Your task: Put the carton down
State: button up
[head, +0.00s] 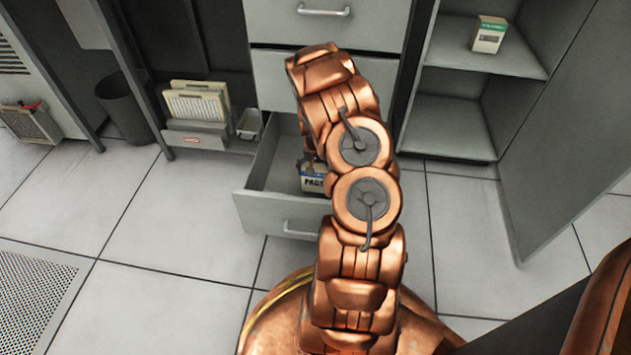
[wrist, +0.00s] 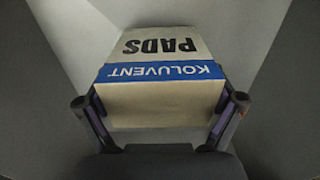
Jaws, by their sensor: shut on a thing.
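The carton (wrist: 165,60) is white with a blue band and shows the words PADS and KOLUVENT upside down in the wrist view. In the head view the carton (head: 312,182) is inside the open bottom drawer (head: 272,160), partly hidden by my copper arm. My gripper (wrist: 162,112) is shut on the carton, with one finger on each side. The grey drawer walls are around it. I cannot tell whether the carton's underside touches the drawer floor.
An open cabinet (head: 460,90) stands at the right, with a small white-green box (head: 488,35) on its upper shelf. A dark bin (head: 125,105) and a holder of cards (head: 197,103) are at the left. The tiled floor (head: 150,225) in front is clear.

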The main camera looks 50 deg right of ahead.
aim_at(316, 178)
jog(key=shift+f+b, duration=0.55)
jog(key=shift+f, duration=1.15)
jog(key=shift+f, duration=0.15)
jog(key=o, duration=1)
